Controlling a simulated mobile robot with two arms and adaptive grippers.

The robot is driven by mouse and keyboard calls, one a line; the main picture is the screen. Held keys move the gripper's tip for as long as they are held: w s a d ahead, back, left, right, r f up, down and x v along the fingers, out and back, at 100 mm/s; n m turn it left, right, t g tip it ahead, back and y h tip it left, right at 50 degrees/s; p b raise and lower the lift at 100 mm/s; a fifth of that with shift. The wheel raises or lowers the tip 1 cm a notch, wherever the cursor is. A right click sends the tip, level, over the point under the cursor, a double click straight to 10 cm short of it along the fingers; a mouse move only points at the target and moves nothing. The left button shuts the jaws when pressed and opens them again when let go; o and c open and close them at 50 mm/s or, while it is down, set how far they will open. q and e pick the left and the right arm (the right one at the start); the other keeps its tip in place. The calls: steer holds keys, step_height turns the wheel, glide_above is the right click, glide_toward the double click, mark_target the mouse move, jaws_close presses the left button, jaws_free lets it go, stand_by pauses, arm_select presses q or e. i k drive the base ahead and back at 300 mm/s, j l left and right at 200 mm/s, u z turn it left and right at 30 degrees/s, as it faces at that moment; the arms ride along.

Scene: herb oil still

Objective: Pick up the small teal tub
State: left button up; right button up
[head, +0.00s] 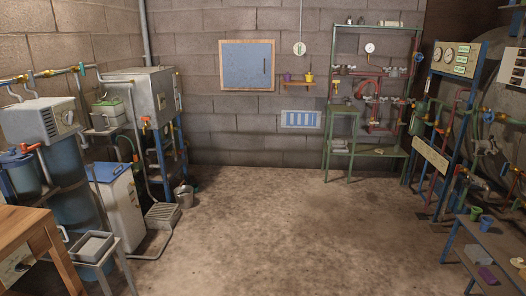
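Two small tubs stand side by side on the grey bench at the right edge of the head view. Neither of my grippers shows in the head view.
The grey bench (487,241) also bears a grey tray (478,254) and a purple block (488,275). A blue pipe frame with gauges (449,55) stands behind it. A bucket (185,196) and drain grate (162,214) are at left. The middle floor is clear.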

mark_target(196, 186)
steer(key=i, duration=1.7)
steer(key=i+u, duration=0.1)
steer(key=i, duration=1.6)
steer(key=i+l, duration=0.2)
steer(key=i, duration=1.45)
steer(key=i+u, duration=0.45)
steer(key=i+l+u, duration=0.2)
steer(key=i+u, duration=0.3)
steer(key=i, duration=0.15)
steer(key=i+l+u, duration=0.45)
steer(key=i+j, duration=0.05)
steer(key=j, duration=0.05)
